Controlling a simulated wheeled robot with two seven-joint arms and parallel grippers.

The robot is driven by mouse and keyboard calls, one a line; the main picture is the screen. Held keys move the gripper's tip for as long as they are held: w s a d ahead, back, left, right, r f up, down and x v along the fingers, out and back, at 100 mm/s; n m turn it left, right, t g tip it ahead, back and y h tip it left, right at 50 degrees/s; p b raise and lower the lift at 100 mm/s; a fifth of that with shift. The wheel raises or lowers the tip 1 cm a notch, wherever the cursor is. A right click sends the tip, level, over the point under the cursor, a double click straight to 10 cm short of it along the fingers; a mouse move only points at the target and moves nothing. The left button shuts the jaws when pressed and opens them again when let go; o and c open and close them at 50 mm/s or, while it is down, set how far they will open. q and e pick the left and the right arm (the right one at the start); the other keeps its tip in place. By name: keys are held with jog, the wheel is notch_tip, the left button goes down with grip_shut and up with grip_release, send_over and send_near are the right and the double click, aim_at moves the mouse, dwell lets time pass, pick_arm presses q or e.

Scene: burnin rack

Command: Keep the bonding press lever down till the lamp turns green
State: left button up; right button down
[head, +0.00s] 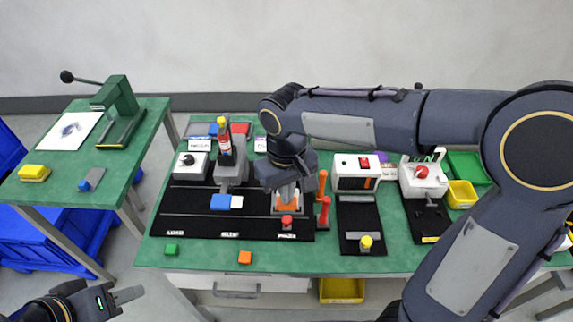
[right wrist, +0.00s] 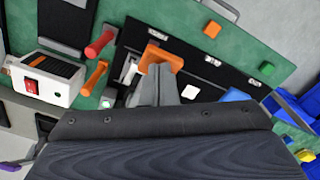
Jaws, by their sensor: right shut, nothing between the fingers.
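A press station (head: 290,203) stands at the right end of the black mat, mostly hidden by my right arm. My right gripper (head: 287,192) is shut with nothing between its fingers, pointing down over the station. In the right wrist view, the fingertips (right wrist: 157,75) are at an orange part (right wrist: 155,55), perhaps the lever; I cannot tell whether they touch or how far down it is. A red knob (head: 287,221) shows at the station's front.
An orange handle (head: 322,184) and a red handle (head: 324,212) stand close right of the press. A blue block (head: 220,202) and white block (head: 237,201) lie on the mat. A green lever press (head: 118,98) stands on the left table. The front bench strip holds small cubes.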

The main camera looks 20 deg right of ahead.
notch_tip(320, 180, up, 13)
jog(key=w+p, duration=0.1)
jog(key=p, duration=1)
jog(key=shift+d+p, duration=0.2)
jog(key=shift+p, duration=0.1)
jog(key=shift+r, duration=0.1)
jog(key=s+d+f+m+t+y+b, duration=0.2)
jog(key=s+d, duration=0.2)
jog(key=s, duration=0.4)
jog(key=s+d+f+m+t+y+b, duration=0.1)
jog(key=s+d+f+m+t+b, duration=0.1)
jog(key=s+d, duration=0.3)
jog(key=s+t, duration=0.1)
jog(key=s, duration=0.2)
jog(key=shift+m+t+y, duration=0.3)
jog(key=shift+y, duration=0.1)
